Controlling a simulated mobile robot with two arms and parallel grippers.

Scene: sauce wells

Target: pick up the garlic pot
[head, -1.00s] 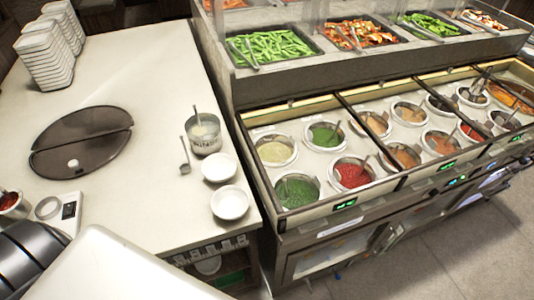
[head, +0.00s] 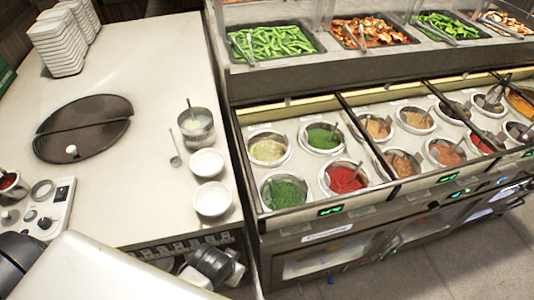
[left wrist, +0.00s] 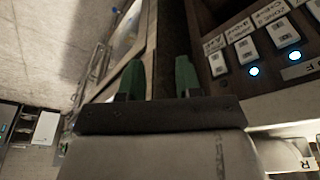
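A steel pot (head: 197,128) with pale contents and a spoon handle standing in it is on the left counter, near its right edge. It looks like the garlic pot, but I cannot read a label on it. A small ladle (head: 175,150) lies beside it. My left gripper (left wrist: 160,78) shows in the left wrist view with its two green fingertips apart and nothing between them. It is away from the pot, facing a dark panel with labelled buttons. I cannot make out either gripper's fingers in the head view. My right gripper is not seen.
Two white bowls (head: 207,163) (head: 212,199) stand in front of the pot. A dark two-part round lid (head: 84,128) lies to the left. Sauce wells (head: 345,178) fill the unit on the right. White stacked dishes (head: 62,45) stand at the back left. The counter's middle is clear.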

